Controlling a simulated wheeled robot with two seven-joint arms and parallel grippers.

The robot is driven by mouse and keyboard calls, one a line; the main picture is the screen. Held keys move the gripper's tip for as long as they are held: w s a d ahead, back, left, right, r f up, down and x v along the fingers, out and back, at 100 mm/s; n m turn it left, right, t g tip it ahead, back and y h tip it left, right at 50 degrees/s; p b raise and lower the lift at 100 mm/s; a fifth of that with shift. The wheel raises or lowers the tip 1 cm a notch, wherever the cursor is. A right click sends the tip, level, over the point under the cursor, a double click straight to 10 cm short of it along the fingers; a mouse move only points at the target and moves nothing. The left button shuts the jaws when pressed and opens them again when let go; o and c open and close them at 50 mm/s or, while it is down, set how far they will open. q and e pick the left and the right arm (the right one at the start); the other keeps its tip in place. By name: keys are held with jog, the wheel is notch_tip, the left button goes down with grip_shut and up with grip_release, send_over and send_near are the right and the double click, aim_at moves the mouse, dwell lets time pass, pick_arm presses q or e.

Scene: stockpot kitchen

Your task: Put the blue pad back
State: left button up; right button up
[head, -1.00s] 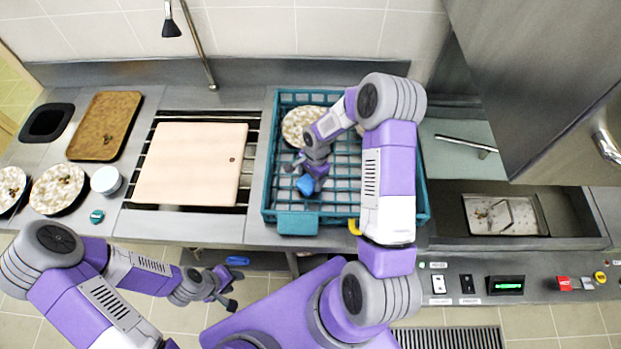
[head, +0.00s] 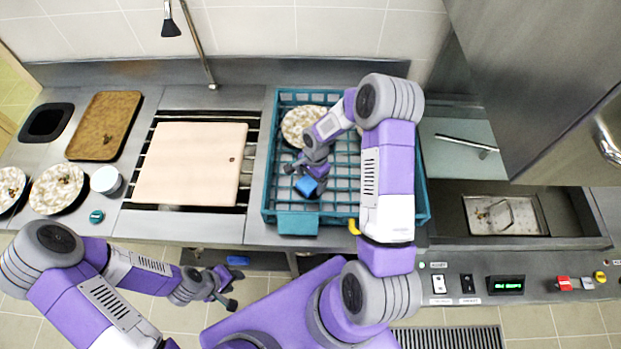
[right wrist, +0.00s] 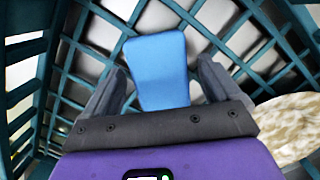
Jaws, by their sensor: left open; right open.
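The blue pad (head: 306,186) shows at my right gripper, over the teal rack in the head view. In the right wrist view the blue pad (right wrist: 159,70) stands between the two fingers, with a gap on each side. My right gripper (right wrist: 160,85) is open around it, and I cannot tell what the pad rests on. My left gripper (head: 224,286) is open and empty, low in front of the counter.
The teal rack (head: 297,224) holds a speckled plate (head: 302,126) near its back left. A cutting board (head: 190,165), brown tray (head: 104,126), plate (head: 57,188) and white cup (head: 106,180) are to the left. Another blue item (head: 237,260) lies below the counter edge.

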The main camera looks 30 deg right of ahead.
notch_tip(320, 180, up, 12)
jog(key=d, duration=0.1)
jog(key=shift+w+d, duration=0.2)
jog(key=shift+d, duration=0.15)
dwell(0.4)
